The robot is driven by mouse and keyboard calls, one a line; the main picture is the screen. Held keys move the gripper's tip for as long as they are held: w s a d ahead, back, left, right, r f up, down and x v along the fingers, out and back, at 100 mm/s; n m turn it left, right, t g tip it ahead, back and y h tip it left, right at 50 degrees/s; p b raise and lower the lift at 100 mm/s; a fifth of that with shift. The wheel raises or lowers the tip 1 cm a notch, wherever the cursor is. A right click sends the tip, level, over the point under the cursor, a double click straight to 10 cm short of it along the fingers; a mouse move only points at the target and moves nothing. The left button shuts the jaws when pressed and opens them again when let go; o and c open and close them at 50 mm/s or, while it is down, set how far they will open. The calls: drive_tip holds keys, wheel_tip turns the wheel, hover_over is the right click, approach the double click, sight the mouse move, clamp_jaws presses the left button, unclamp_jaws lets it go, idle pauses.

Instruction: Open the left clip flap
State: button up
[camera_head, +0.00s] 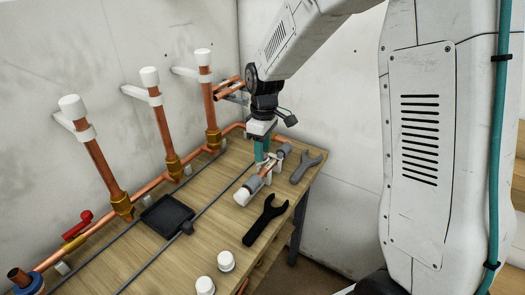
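A short copper pipe piece (269,168) lies on the workbench at its right end, with a grey clip-like fitting (254,183) on its left part and another grey fitting (283,150) on its right part. I cannot tell which part is a flap, nor whether either one is open. A white cap (241,197) sits at the left end. My gripper (262,158) points down with teal fingers, right above or beside the pipe piece between the two fittings. Whether it touches is unclear. The finger gap is too small to see.
A dark wrench (266,220) and a grey wrench (307,166) lie near. A black tray (168,216) and two white caps (226,261) are on the wooden bench (190,252). Copper risers (164,130) with white tops stand along the back wall. A red-handled valve (77,226) is left.

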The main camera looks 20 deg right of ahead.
drive_tip(key=shift+f, duration=0.45)
clamp_jaws()
drive_tip(key=shift+w+a+g+h, duration=0.6)
drive_tip(key=shift+w+g+h, duration=0.15)
drive_tip(key=shift+g, duration=0.45)
drive_tip(key=shift+w+a+r+g+h, duration=0.1)
drive_tip(key=shift+w+a+g+h, duration=0.1)
drive_tip(key=shift+g+h, duration=0.3)
unclamp_jaws()
drive_tip(key=shift+d, duration=0.1)
